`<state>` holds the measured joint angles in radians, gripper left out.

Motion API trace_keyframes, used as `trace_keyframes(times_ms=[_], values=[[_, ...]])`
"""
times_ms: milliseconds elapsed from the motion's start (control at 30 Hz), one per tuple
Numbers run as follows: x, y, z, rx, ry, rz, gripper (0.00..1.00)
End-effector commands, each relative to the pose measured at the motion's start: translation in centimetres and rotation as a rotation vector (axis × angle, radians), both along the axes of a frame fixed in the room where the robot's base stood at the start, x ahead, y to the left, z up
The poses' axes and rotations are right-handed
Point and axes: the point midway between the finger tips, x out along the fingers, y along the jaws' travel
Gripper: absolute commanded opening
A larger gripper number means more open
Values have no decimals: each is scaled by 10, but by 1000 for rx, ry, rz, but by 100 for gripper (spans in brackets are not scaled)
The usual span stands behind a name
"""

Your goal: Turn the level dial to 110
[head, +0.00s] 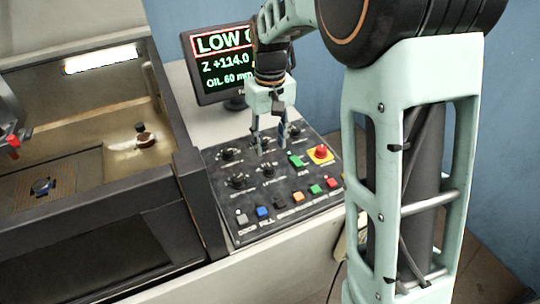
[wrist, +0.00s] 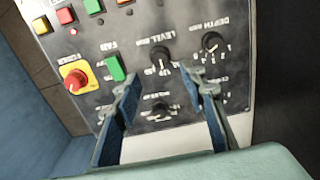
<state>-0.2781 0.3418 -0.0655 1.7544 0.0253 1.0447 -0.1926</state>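The level dial (wrist: 160,56) is a black round knob with "LEVEL mm" lettered beside it. In the head view it is the dial (head: 268,170) in the front dial row, just in front of my gripper. My gripper (head: 269,149) points down over the panel, its two blue fingers apart. In the wrist view my gripper (wrist: 161,76) is open with nothing held. The level dial shows just beyond the fingertips, apart from them. Another dial (wrist: 160,110) shows between the fingers. The level dial's exact setting is too small to read.
The depth dial (wrist: 212,43) is close beside the level dial. The screen (head: 222,65) reads "LOW O…", "Z +114.0", "OIL 60 mm". A tank stands left.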

Motion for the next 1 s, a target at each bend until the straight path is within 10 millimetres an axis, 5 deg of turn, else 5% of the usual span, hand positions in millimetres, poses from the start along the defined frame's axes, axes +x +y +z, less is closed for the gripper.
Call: trace_keyframes(times_ms=[233, 833, 1000], values=[[0, 0, 35, 0, -1, -1, 38], [1, -1, 42, 1, -5, -7, 38], [19, -19, 64, 13, -83, -102, 38]])
